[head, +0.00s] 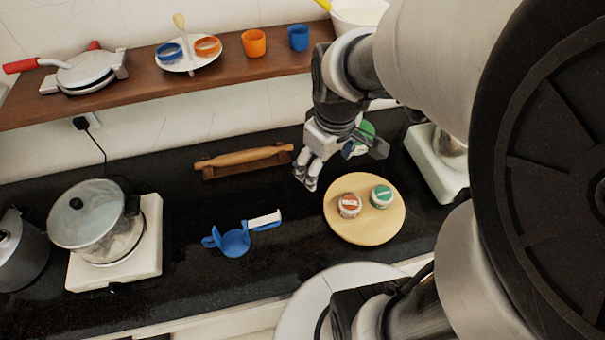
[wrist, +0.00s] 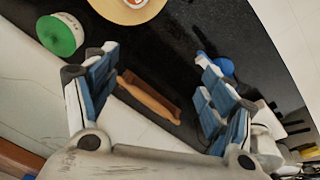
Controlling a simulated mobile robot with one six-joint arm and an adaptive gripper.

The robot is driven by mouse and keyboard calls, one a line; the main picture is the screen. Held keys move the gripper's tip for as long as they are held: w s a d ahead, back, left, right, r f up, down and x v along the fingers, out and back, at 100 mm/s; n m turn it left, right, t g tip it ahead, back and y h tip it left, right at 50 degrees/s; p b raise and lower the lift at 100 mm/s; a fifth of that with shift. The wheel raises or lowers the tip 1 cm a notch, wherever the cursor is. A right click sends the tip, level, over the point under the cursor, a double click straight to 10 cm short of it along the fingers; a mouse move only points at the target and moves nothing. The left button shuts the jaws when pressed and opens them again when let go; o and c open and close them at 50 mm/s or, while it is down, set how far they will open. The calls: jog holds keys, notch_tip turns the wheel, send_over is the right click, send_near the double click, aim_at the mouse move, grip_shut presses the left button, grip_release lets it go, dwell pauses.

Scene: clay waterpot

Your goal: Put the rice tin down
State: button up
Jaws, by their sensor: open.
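Two small tins stand upright on a round wooden board (head: 365,228): one with a red lid (head: 348,205) and one with a green lid (head: 381,196). A third, white tin with a green lid (head: 367,129) is partly hidden behind my gripper (head: 343,163). In the wrist view this tin (wrist: 62,34) stands by the wall, outside the jaws. I cannot read which tin is the rice tin. My gripper (wrist: 155,62) is open and empty, with dark counter and a rolling pin seen between its fingers.
The rolling pin (head: 243,158) lies on its stand near the wall. A blue holder (head: 235,242) sits mid-counter. A pot (head: 95,222) on a white hotplate (head: 150,240) stands at left, a white scale-like appliance (head: 438,165) at right. A wooden shelf (head: 220,75) runs above.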

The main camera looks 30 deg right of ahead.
jog(key=s+a+r+m+t, duration=0.2)
jog(key=s+a+r+m, duration=0.1)
jog(key=s+a+r, duration=0.5)
jog(key=shift+s+a+t+y, duration=0.3)
jog(key=shift+s+a, duration=0.25)
jog(key=shift+a, duration=0.2)
